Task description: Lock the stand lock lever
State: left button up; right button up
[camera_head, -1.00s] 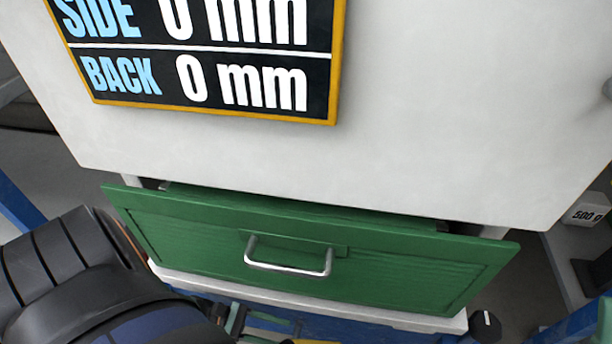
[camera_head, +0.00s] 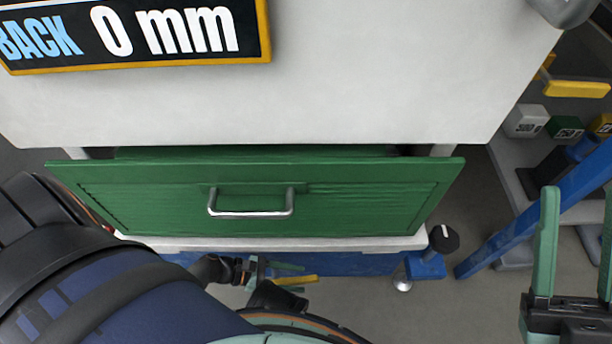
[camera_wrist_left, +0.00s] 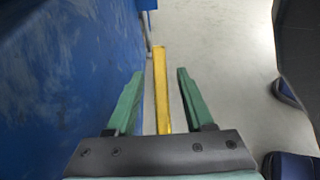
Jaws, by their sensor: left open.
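The stand lock lever appears as a yellow bar (camera_head: 298,280) low beside the blue stand base (camera_head: 340,264), below the green drawer. In the left wrist view the yellow bar (camera_wrist_left: 161,95) runs lengthwise between the green fingers of my left gripper (camera_wrist_left: 160,74), with a visible gap on both sides. In the head view my left gripper (camera_head: 292,275) is small, partly hidden by my arm, and open around the bar. My right gripper (camera_head: 575,235) is at the right edge, open and empty, away from the lever.
The green drawer (camera_head: 350,205) with a metal handle (camera_head: 250,213) is above the lever. A black knob (camera_head: 443,238) sits right of the stand. A blue wall (camera_wrist_left: 70,80) runs close on the left in the wrist view. Weight blocks (camera_head: 526,120) stand at right.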

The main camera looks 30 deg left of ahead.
pick_arm(q)
jog(key=shift+b+x, duration=0.35)
jog(key=shift+x, duration=1.35)
jog(key=shift+c, duration=0.2)
grip_shut()
jog(key=shift+s, duration=0.1)
